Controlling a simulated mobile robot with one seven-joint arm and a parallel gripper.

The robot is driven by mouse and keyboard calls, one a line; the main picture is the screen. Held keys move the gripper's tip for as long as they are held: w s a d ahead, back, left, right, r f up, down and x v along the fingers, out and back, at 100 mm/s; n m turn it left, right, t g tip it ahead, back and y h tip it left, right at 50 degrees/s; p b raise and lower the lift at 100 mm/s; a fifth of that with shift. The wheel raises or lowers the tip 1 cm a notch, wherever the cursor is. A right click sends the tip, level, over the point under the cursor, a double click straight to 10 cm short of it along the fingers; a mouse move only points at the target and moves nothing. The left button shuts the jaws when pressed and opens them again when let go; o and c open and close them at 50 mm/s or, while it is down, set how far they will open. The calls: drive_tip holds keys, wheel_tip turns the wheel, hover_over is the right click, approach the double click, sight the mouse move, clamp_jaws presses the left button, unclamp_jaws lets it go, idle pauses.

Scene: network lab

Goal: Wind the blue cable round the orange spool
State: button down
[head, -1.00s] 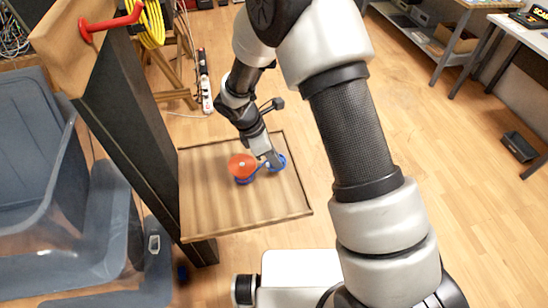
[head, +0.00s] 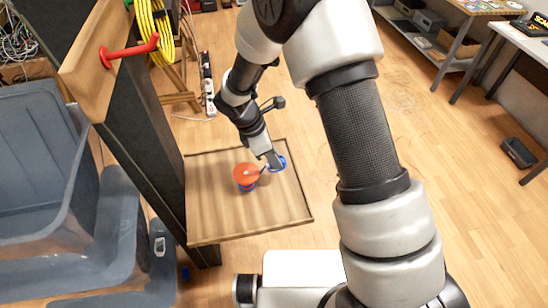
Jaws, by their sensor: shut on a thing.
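The orange spool (head: 246,174) stands on a wooden tray-like board (head: 215,221) with a low raised rim. The blue cable (head: 247,188) shows at the spool's base on its near side. More of the blue cable (head: 283,162) shows as a loop at my gripper, right of the spool. My gripper (head: 273,163) points down just right of the spool, low over the board, and is shut on the blue cable. The fingertips are small in the picture, and the stretch of cable between spool and gripper is partly hidden.
A dark upright panel (head: 150,150) with a red hook (head: 130,47) rises at the board's left edge. A yellow cable coil (head: 155,28) hangs behind it. A power strip (head: 208,85) lies behind the board. Open floor lies to the right.

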drive_tip(key=shift+w+d+r, duration=1.15)
drive_tip(key=shift+d+r, duration=0.05)
drive_tip(key=shift+s+a+f+b, duration=0.1)
drive_tip(key=shift+s+a, duration=0.2)
drive_tip(key=shift+a, duration=1.2)
drive_tip(key=shift+s+a+f+b, duration=0.1)
drive_tip(key=shift+s+a, duration=0.15)
drive_tip(key=shift+a, duration=1.25)
drive_tip(key=shift+s+a+f+b, duration=0.1)
drive_tip(key=shift+s+a, duration=0.2)
drive_tip(key=shift+a, duration=1.2)
